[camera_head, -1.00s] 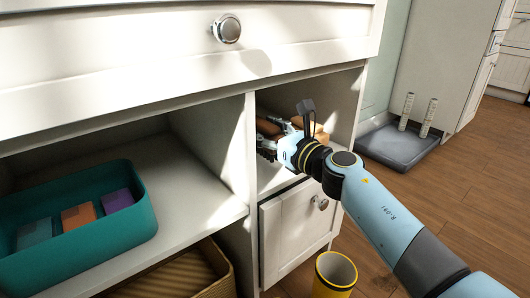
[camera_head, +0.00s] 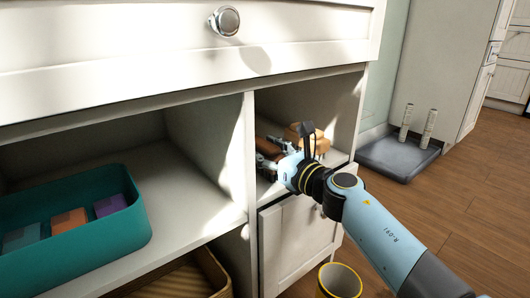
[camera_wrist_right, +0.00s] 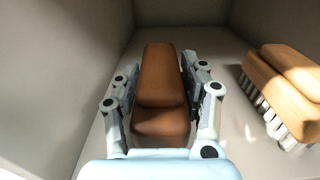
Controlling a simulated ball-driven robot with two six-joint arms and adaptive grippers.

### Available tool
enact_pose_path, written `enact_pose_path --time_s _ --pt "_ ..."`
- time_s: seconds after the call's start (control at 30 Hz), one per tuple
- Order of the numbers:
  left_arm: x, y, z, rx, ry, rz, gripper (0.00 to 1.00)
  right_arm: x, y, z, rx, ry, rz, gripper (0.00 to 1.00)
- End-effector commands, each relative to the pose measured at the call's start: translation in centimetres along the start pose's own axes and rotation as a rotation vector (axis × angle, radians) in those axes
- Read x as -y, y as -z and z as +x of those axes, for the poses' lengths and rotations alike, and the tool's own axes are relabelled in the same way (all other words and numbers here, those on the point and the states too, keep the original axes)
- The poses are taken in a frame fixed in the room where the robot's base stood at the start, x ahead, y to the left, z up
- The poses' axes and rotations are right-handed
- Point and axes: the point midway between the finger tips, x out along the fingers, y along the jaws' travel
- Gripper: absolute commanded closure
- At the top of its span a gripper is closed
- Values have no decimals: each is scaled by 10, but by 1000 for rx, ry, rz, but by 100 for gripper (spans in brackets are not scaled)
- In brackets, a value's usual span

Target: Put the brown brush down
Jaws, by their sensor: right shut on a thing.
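The brown brush (camera_wrist_right: 163,78) lies between the fingers of my right gripper (camera_wrist_right: 162,95), which is shut on it, inside the right cubby of the white cabinet. In the head view the right gripper (camera_head: 268,162) is low in that cubby, and part of the brown brush (camera_head: 269,147) shows behind the fingers. Its underside is hidden, so I cannot tell whether it touches the shelf floor (camera_wrist_right: 238,150). My left gripper is not in view.
A lighter tan brush (camera_wrist_right: 286,75) with pale bristles stands to the right, apart from the brown one. Cubby walls stand close on the left. A teal bin (camera_head: 75,245) with several coloured blocks sits in the left compartment. A yellow cup (camera_head: 340,280) stands below.

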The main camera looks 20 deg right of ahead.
Motion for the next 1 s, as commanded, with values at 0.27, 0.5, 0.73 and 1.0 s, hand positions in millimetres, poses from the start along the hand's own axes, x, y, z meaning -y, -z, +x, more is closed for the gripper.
enact_pose_path --time_s 0.27,0.5,0.73,1.0 --pt "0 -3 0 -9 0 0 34 0 3 0 -1 0 0 34" --pt "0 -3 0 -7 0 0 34 0 2 0 -1 0 0 34" --pt "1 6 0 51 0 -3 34 0 -2 -22 -3 0 -1 34" --pt "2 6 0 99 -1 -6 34 0 1 -85 -5 -1 -1 34"
